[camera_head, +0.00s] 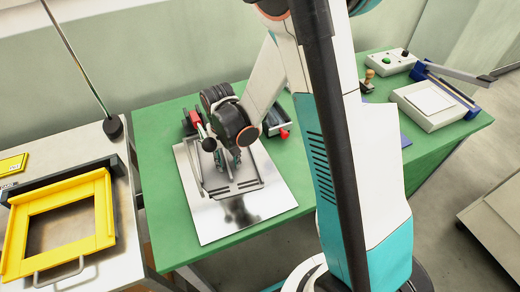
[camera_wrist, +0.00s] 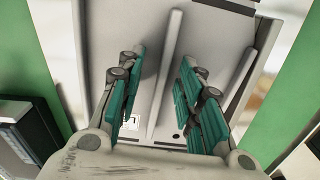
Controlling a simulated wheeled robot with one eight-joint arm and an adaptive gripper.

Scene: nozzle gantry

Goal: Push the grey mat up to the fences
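A flat, shiny grey sheet (camera_head: 270,207), the likeliest grey mat, lies on the green table. On it is a paler grey piece (camera_head: 253,170) with raised ribs and dark slots near its front edge. My gripper (camera_head: 228,162) is low over this piece, its fingers pointing down. In the wrist view my gripper (camera_wrist: 157,100) is open, its teal pads spread on either side of a raised grey rib (camera_wrist: 165,70). Nothing is held between them. I cannot tell whether the fingers touch the surface. I cannot clearly tell which edges are the fences; my arm hides part of this area.
On the left table a yellow frame (camera_head: 103,205) with a handle stands by dark rails (camera_head: 122,180). A red-and-dark item (camera_head: 190,121) is behind the sheet. A white-and-blue device (camera_head: 430,105) and a button box (camera_head: 390,62) stand at right. Green table (camera_head: 155,160) is bare beside the sheet.

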